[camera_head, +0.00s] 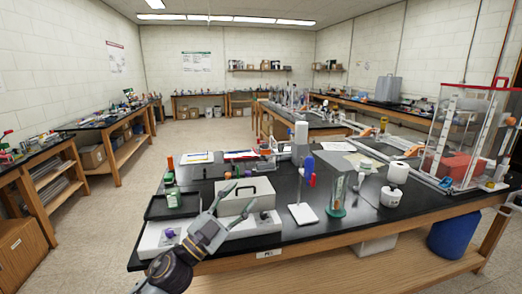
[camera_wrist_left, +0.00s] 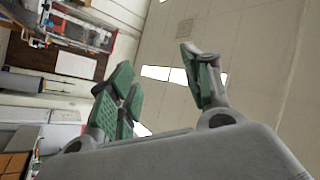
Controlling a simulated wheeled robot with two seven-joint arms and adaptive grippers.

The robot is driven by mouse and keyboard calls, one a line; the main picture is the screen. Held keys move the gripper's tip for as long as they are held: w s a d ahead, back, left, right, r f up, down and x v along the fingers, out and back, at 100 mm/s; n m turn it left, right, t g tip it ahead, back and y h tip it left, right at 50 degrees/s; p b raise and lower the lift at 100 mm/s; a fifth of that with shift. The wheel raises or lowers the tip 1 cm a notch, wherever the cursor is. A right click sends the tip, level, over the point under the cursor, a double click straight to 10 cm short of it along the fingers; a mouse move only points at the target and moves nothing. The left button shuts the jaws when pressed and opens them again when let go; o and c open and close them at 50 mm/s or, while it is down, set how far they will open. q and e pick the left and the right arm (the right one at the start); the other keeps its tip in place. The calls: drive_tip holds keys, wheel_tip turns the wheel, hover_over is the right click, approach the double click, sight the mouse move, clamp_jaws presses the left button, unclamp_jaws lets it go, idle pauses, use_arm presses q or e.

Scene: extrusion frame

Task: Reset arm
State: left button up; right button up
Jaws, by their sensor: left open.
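My left gripper (camera_head: 231,199) is raised in front of the near black-topped bench (camera_head: 345,215), at its left part. It points up, and its two fingers are spread apart with nothing between them. In the left wrist view its green-padded fingers (camera_wrist_left: 162,92) stand apart against the ceiling and wall. In the head view the gripper covers part of a white and grey case (camera_head: 258,190) on the bench. My right gripper does not show in either view.
A black tray (camera_head: 155,209) lies at the bench's left edge. A white stand (camera_head: 302,214), a glass cylinder (camera_head: 336,197) and white containers (camera_head: 391,197) stand to the right. A red-topped clear enclosure (camera_head: 452,137) is at the far right. Open floor (camera_head: 185,140) lies to the left.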

use_arm(q)
drive_tip(key=s+a+f+n+g+y, duration=0.1)
drive_tip(key=a+f+n+y, duration=1.3)
drive_tip(key=f+y, duration=0.3)
drive_tip(key=s+a+f+g+h, duration=0.1)
drive_tip(key=s+a+f+g, duration=0.1)
drive_tip(key=s+f+g, duration=1.5)
drive_tip(key=s+f+t, duration=0.1)
drive_tip(key=s+f, duration=0.2)
drive_tip(key=f, duration=0.9)
drive_tip(key=s+a+f+t, duration=0.1)
drive_tip(key=s+f, duration=0.2)
drive_tip(key=f, duration=0.9)
drive_tip(key=s+f+t, duration=0.1)
drive_tip(key=s+f, duration=0.2)
drive_tip(key=f, duration=1)
drive_tip(key=s+a+f, duration=0.2)
drive_tip(key=s+f, duration=0.7)
drive_tip(key=s, duration=0.1)
drive_tip(key=s+a+f, duration=0.3)
drive_tip(key=s+f, duration=0.6)
drive_tip(key=s, duration=0.2)
drive_tip(key=shift+s+a+f+g, duration=0.15)
drive_tip(key=shift+s+f+g, duration=0.1)
drive_tip(key=shift+f+g, duration=0.15)
